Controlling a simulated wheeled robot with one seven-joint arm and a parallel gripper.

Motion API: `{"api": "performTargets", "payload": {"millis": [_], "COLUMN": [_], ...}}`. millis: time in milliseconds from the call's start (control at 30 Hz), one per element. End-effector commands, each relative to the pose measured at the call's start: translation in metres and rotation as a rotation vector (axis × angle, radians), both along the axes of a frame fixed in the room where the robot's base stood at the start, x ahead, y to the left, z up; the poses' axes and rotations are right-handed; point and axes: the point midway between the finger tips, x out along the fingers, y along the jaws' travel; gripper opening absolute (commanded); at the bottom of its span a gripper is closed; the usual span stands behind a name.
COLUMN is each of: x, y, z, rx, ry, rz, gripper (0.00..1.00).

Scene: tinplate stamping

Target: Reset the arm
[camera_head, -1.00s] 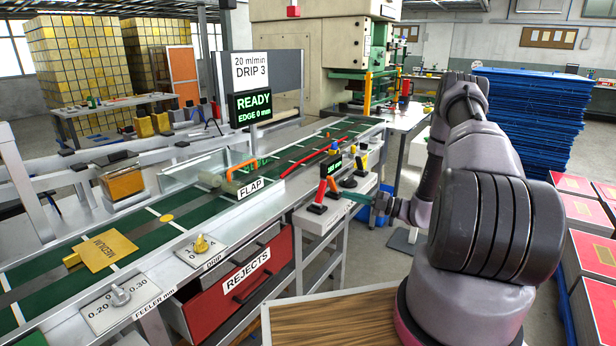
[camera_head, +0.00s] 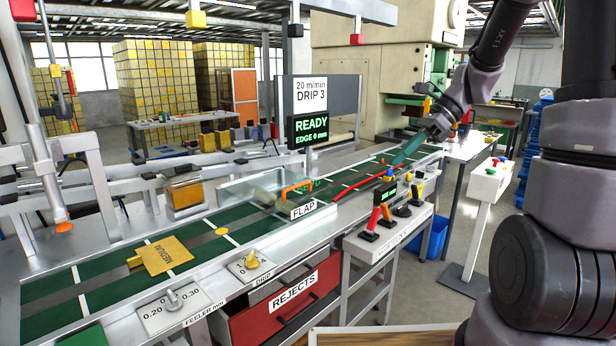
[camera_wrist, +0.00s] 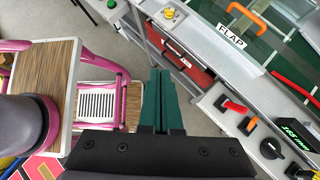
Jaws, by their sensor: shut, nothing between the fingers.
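My arm reaches in from the right in the head view, its forearm raised and angled down to the left. My gripper (camera_head: 396,162) shows its green fingers in front of the far part of the conveyor, apart from the levers. In the wrist view my gripper (camera_wrist: 160,72) has its two green fingers pressed together, with nothing between them. It hangs in the air over the front side of the line, with the red REJECTS drawer (camera_wrist: 192,68) beyond the fingertips.
A white button post (camera_head: 487,186) stands right. A wood-topped pink-framed bench (camera_wrist: 44,75) is near my arm.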

Motion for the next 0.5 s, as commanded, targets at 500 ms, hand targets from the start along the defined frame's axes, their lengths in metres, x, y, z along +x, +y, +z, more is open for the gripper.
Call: {"api": "performTargets", "payload": {"millis": [500], "x": [-0.11], "y": [-0.018], "z": [0.092], "rx": [-0.583], "ry": [-0.867], "rz": [0.729], "gripper": [0.0]}}
